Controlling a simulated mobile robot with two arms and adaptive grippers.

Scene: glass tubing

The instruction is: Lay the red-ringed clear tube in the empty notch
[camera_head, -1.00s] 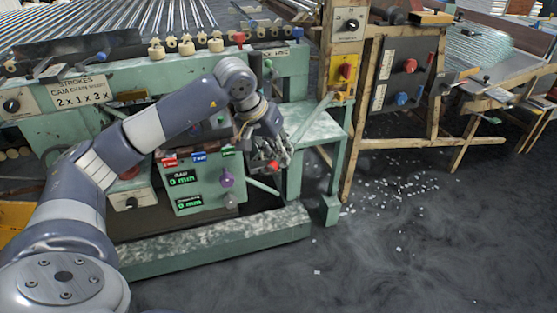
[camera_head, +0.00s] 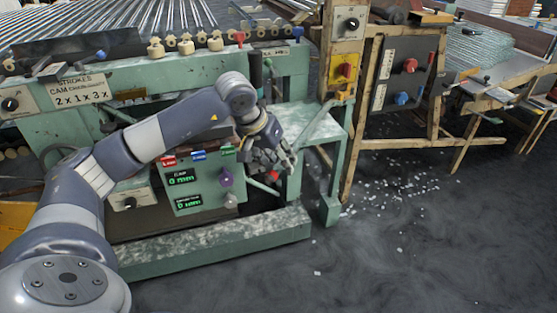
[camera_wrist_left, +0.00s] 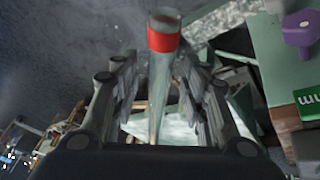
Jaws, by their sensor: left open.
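The red-ringed clear tube (camera_wrist_left: 162,72) shows in the left wrist view, between the two fingers of my left gripper (camera_wrist_left: 158,88). Its red ring is close to the wide upper end, and the tube narrows down the picture. I see no clear contact with the fingers. My left gripper is open. In the head view it also shows (camera_head: 285,165), in front of the green machine and right of its displays. A small red spot sits just below the fingers there; I cannot tell whether it is the ring. I cannot make out the empty notch. My right gripper is not in view.
The green machine (camera_head: 225,240) has a purple knob (camera_head: 225,178) left of the gripper and a flat green shelf (camera_head: 312,128) at right. A wooden frame (camera_head: 355,150) stands beyond. Glass bits (camera_head: 400,190) lie on the dark floor, which is otherwise open at front right.

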